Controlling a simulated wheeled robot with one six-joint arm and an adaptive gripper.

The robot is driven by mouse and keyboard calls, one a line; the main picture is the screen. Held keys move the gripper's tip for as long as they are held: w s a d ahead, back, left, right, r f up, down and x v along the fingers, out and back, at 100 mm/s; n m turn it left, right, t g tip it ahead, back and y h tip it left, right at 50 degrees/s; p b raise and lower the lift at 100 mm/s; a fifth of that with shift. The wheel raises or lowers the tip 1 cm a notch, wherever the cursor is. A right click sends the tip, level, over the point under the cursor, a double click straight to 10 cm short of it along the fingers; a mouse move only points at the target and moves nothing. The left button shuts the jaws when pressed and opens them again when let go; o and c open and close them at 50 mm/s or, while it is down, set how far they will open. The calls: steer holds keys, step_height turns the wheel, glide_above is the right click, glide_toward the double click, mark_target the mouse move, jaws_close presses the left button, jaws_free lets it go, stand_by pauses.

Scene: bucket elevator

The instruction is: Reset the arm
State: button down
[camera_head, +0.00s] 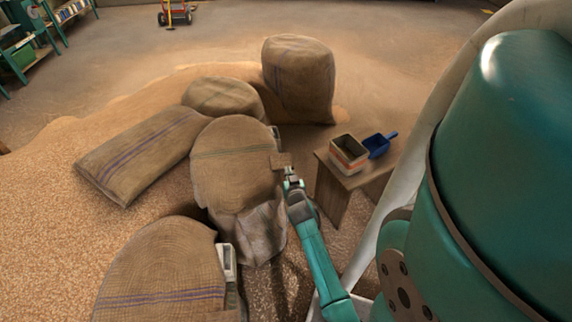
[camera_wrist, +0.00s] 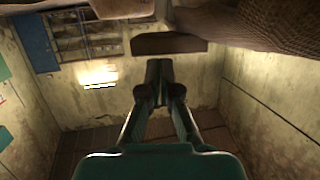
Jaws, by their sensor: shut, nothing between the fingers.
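My gripper (camera_wrist: 159,68) shows in the wrist view with its two fingers together and nothing between them. In the head view my gripper (camera_head: 290,176) is at the end of the teal arm, beside the right edge of an upright burlap sack (camera_head: 235,160). A small brown block-like piece (camera_head: 281,160) shows just beyond the fingertips. A dark brown bar (camera_wrist: 168,44) lies across the view just ahead of the fingers in the wrist view. I cannot tell whether the fingers touch it.
Several burlap sacks stand or lie on spilled grain, including a tall one (camera_head: 298,80) and one lying flat (camera_head: 140,155). A small wooden stool (camera_head: 345,180) right of my gripper holds an open tin (camera_head: 348,152) and a blue scoop (camera_head: 378,145). Clear floor (camera_head: 230,40) lies behind.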

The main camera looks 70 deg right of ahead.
steer(key=r+v, duration=0.1)
steer(key=v, duration=0.5)
steer(key=shift+a, duration=0.2)
steer(key=shift+s+r, duration=0.1)
steer(key=s+a+r+n+t+y, duration=0.15)
steer(key=a+n+t+y, duration=0.4)
steer(key=a, duration=2.15)
steer(key=s+a+r+n+t+y, duration=0.1)
steer(key=s+a+r+n+y, duration=0.5)
steer(key=s+a+r, duration=0.7)
steer(key=shift+s+a+r+n+t+y, duration=0.2)
steer(key=shift+s+a+n+t+y, duration=0.15)
steer(key=shift+s+a+y, duration=0.65)
steer(key=shift+w+a+h, duration=0.25)
